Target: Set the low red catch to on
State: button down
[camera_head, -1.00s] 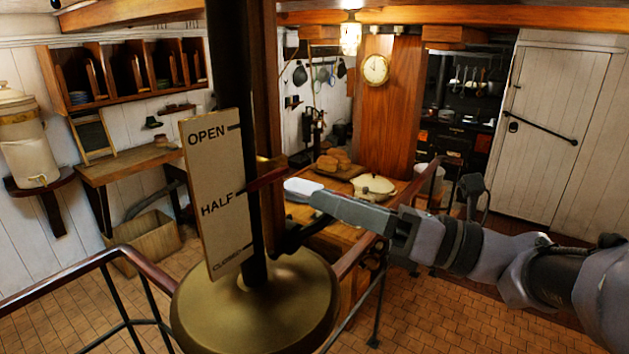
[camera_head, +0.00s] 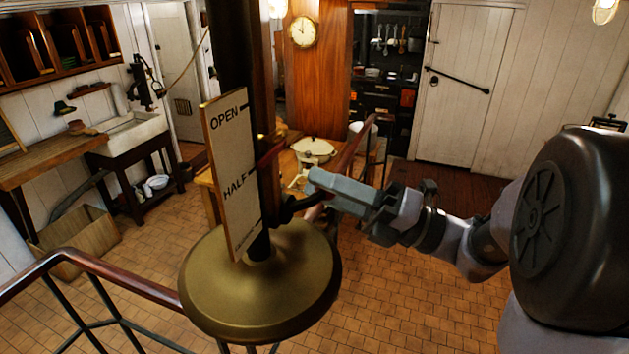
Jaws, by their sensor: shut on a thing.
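No part that I can surely call the low red catch shows. A brass stand (camera_head: 225,290) carries a dark post (camera_head: 238,55) and a plate (camera_head: 222,150) marked OPEN, HALF and a lowest label too slanted to read clearly. A dark red pointer (camera_head: 271,155) lies about at the HALF mark. My gripper (camera_head: 312,196) is at the right of the post, shut on a dark handle (camera_head: 290,206) that sticks out from it below the pointer. The jaws partly hide the handle's end.
A railing (camera_head: 110,272) runs across the front left. Behind the post stands a table with a lidded pale dish (camera_head: 313,150). A sink (camera_head: 130,133) and a wooden crate (camera_head: 75,240) are at the left. Tiled floor lies open at the lower right.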

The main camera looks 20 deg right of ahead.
jog(key=shift+f, duration=0.1)
dwell(0.3)
jog(key=c, duration=1)
grip_release()
